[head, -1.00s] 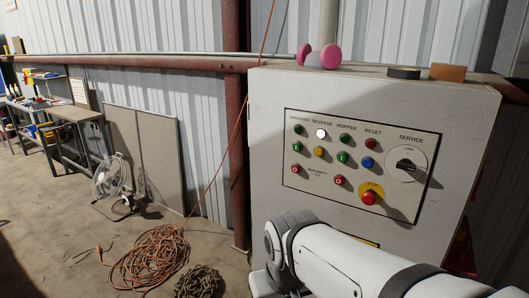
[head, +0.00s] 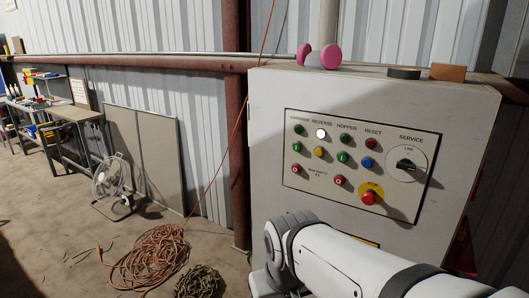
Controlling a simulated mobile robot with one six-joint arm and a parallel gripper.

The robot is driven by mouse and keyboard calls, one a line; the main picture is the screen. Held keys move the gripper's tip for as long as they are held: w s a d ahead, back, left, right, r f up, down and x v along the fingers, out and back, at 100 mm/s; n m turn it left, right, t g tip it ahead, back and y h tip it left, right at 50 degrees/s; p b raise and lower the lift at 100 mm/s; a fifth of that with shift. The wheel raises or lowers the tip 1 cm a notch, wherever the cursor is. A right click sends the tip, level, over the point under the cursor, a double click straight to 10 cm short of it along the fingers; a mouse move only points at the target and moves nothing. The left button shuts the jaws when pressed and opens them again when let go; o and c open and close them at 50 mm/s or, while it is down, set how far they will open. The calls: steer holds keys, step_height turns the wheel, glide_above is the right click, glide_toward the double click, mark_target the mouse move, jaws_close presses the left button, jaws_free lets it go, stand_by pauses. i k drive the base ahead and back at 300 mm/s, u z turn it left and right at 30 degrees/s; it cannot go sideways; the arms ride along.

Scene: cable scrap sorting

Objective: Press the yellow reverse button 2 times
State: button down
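The yellow reverse button (head: 319,152) sits on the control panel (head: 300,200) of a grey cabinet, in the column labelled REVERSE. A white lamp or button (head: 321,134) is directly above it and looks bright. Nothing covers the yellow button in the head view. My white arm reaches in from the bottom right, below the panel and apart from the buttons. My gripper is not visible in this view.
Green buttons (head: 343,157), a blue button (head: 367,163) and a red stop button (head: 369,197) on a yellow disc are nearby. A service switch (head: 405,165) is at right. Orange cable (head: 150,255) lies coiled on the floor at left.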

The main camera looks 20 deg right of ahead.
mark_target(319, 151)
steer(key=u, duration=1.4)
steer(key=i, duration=0.5)
steer(key=z, duration=2.45)
